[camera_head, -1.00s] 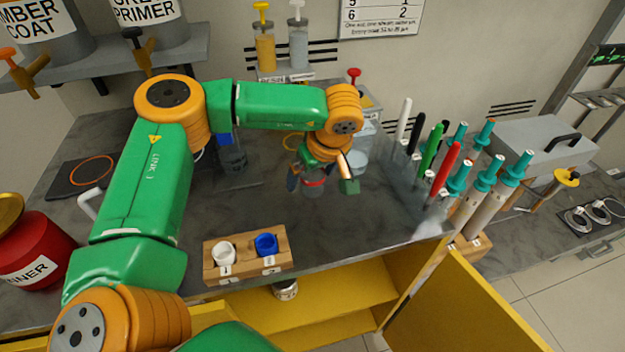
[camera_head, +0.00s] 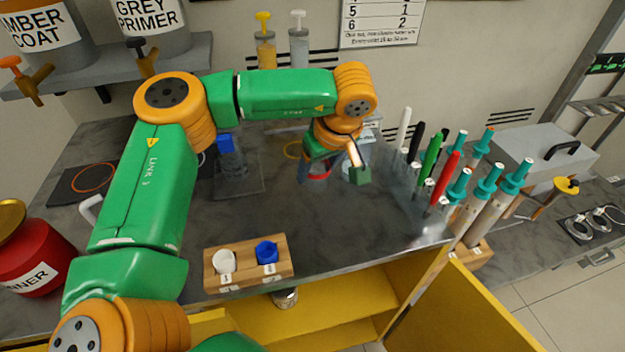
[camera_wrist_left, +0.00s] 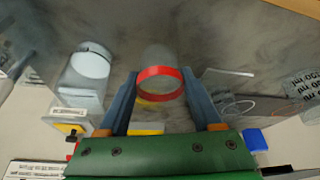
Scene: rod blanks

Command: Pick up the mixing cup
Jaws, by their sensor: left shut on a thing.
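The mixing cup (camera_head: 320,176) is a clear cup with a red band, on or just above the grey bench near its middle in the head view. My left gripper (camera_head: 316,171) is shut around it, partly hiding it. In the left wrist view, the cup (camera_wrist_left: 158,88) sits between the two blue-grey fingers (camera_wrist_left: 160,82), its red band towards the palm. I cannot tell whether its base touches the bench. My right gripper is not in view.
A wooden block (camera_head: 277,282) with a white and a blue cap stands at the front edge. A rack of pens and teal-topped syringes (camera_head: 466,190) stands right. The bench front middle is clear.

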